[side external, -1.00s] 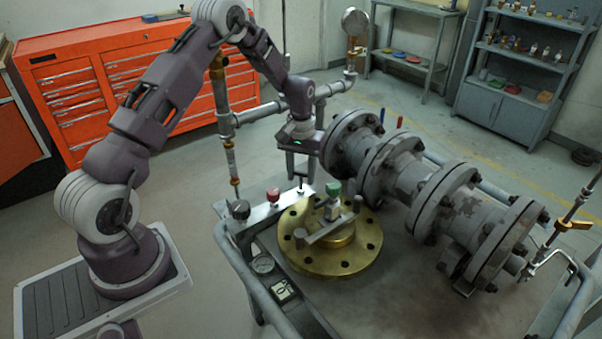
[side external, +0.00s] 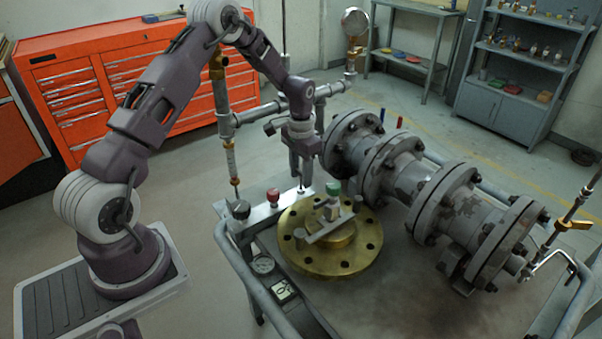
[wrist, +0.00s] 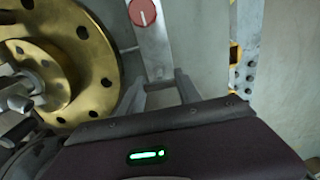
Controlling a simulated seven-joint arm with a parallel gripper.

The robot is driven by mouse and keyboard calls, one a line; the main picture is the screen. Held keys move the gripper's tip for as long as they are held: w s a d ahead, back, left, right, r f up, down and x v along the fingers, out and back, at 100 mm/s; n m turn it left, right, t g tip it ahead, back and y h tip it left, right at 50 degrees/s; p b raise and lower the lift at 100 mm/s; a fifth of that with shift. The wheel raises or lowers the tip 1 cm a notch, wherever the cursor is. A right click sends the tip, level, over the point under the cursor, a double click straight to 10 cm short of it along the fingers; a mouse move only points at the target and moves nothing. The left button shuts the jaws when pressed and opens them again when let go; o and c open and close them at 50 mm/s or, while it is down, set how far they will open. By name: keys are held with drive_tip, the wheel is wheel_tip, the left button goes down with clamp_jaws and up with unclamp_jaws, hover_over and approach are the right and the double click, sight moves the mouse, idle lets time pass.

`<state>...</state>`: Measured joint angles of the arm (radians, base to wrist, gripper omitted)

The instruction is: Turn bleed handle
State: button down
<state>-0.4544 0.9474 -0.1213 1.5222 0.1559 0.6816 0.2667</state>
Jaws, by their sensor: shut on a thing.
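My gripper (side external: 302,182) points down at the far right end of the silver panel (side external: 256,207), beside the brass flange (side external: 310,264). In the wrist view my two fingers (wrist: 160,80) reach to the end of the silver panel (wrist: 155,45). They are closed on a small part there, which appears to be the bleed handle. The handle is mostly hidden by the fingers, so its angle cannot be told. The panel's red knob (side external: 273,195) stands to the left of the fingers and also shows in the wrist view (wrist: 142,12).
A black knob (side external: 239,209) is on the panel's left end. A green-topped stem (side external: 333,188) rises over the brass flange. The large grey flanged pipe (side external: 405,175) lies close to my gripper's right. A vertical pipe (side external: 229,150) stands to its left.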

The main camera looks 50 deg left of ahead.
sight(301, 172)
idle(0.4)
drive_tip(key=c, duration=0.8)
unclamp_jaws()
drive_tip(key=shift+c, duration=0.2)
wheel_tip(301, 172, up, 7)
drive_tip(key=shift+r, duration=0.1)
